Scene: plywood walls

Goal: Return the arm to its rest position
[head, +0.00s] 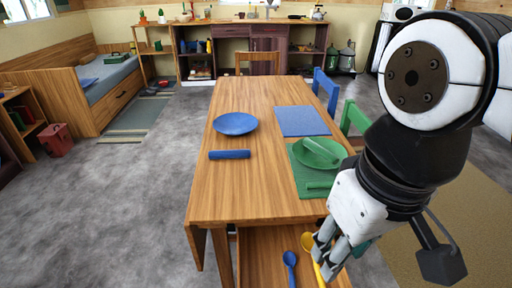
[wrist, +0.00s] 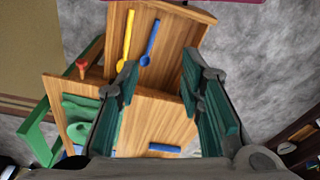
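My arm comes in from the right of the head view, with my gripper (head: 332,262) pointing down over the right side of an open drawer (head: 262,255) at the near end of the wooden table (head: 235,188). In the wrist view my gripper (wrist: 158,75) has its two green-padded fingers wide apart, with nothing held between them. Beyond the fingertips a blue spoon (wrist: 149,45) and a yellow spoon (wrist: 126,48) lie in the drawer. The blue spoon (head: 290,264) also shows in the head view; the yellow spoon (head: 309,245) is partly behind my gripper.
The table holds a blue plate (head: 235,123), a rolled blue cloth (head: 229,154), a blue mat (head: 302,121), and a green plate (head: 320,152) on a green mat (head: 306,179). Chairs stand at the right and far end. Floor left of the table (head: 130,200) is clear.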

